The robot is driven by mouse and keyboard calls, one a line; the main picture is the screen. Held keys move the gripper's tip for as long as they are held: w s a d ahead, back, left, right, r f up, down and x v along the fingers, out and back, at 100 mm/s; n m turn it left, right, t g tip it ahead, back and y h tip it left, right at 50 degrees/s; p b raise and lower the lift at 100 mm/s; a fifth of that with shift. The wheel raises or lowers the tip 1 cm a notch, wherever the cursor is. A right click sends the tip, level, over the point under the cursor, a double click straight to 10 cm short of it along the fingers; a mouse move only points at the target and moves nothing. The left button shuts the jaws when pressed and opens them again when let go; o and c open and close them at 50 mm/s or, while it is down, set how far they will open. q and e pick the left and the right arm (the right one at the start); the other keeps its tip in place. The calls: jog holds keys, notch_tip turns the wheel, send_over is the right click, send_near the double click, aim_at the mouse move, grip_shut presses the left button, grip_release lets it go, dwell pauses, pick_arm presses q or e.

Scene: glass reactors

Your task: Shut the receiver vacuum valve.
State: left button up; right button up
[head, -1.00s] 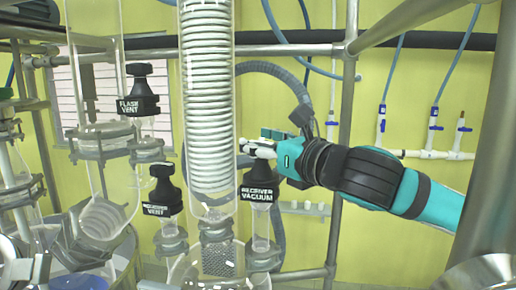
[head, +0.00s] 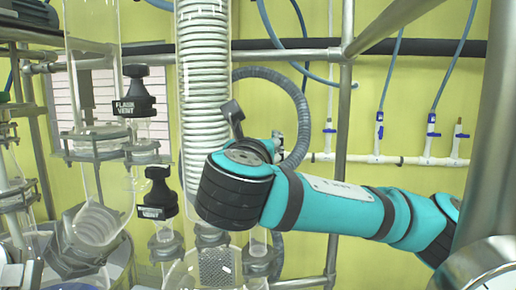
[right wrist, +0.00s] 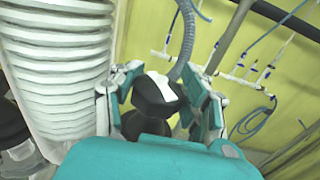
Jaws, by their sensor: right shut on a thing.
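The receiver vacuum valve's black handle (right wrist: 157,98) shows in the right wrist view, between the two fingers of my right gripper (right wrist: 160,100), which is shut on it. In the head view my right forearm and wrist cover the handle and its label. Only the valve's lower glass neck and clamp (head: 260,254) show below the wrist.
The coiled glass condenser (head: 204,85) stands just left of my right wrist. The flask vent valve (head: 137,92) and receiver vent valve (head: 157,193) are further left. A metal frame post (head: 343,120) and a grey corrugated hose (head: 292,90) stand close behind.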

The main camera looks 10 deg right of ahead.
jog(key=shift+a+f+m+g+h, duration=0.1)
jog(key=shift+f+m+g+h, duration=0.25)
jog(key=shift+h, duration=0.25)
